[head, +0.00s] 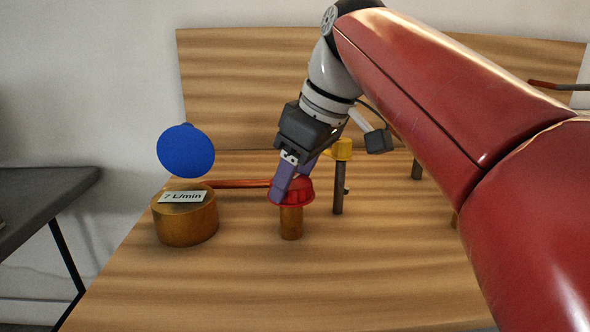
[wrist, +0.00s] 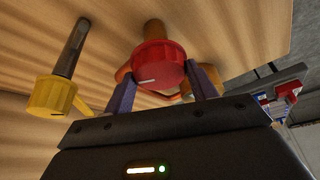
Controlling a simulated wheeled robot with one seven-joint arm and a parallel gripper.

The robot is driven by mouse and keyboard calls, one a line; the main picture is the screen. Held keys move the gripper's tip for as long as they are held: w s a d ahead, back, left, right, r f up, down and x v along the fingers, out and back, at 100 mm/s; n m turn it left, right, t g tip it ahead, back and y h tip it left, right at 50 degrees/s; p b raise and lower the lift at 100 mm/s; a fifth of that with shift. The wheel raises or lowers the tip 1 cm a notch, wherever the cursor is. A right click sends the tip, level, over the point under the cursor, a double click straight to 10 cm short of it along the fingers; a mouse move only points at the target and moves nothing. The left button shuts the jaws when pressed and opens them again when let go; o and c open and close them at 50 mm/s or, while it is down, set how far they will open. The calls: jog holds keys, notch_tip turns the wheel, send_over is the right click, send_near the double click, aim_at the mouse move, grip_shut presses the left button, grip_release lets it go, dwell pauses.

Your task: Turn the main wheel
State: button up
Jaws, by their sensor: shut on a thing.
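The main wheel looks to be the red ribbed knob (head: 303,196) on a short copper-coloured post (head: 291,223) in the head view. The red knob (wrist: 158,65) also shows in the wrist view, with a white mark on its face. My gripper (head: 289,186) reaches down onto the knob from above. In the wrist view my gripper (wrist: 165,88) has its purple fingers on either side of the knob, shut on it. The fingers hide part of the knob's left side in the head view.
A yellow valve (head: 342,150) on a grey post stands just right of the knob. A blue disc (head: 186,151) and a wooden cylinder with a "7 L/min" label (head: 182,197) are to the left. A copper pipe (head: 238,184) runs between. The front of the wooden table (head: 270,285) is clear.

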jog(key=m+p, duration=0.1)
jog(key=m, duration=0.1)
jog(key=m+t+h, duration=0.1)
jog(key=m, duration=0.2)
jog(key=shift+s+a+r+m+t+p, duration=0.1)
jog(key=shift+m+t+p, duration=0.2)
jog(key=shift+p, duration=0.05)
jog(key=shift+a+m+t+h+p, duration=0.15)
jog(key=shift+m+h+p, duration=0.35)
jog(key=shift+m, duration=0.55)
jog(key=shift+d+m+t+h+p, duration=0.15)
jog(key=shift+m+h+p, duration=0.3)
jog(key=shift+m, duration=0.6)
jog(key=shift+a, duration=0.1)
jog(key=o, duration=1)
jog(key=p+v, duration=0.1)
jog(key=v, duration=0.6)
jog(key=shift+s+r, duration=0.2)
jog(key=shift+r, duration=0.1)
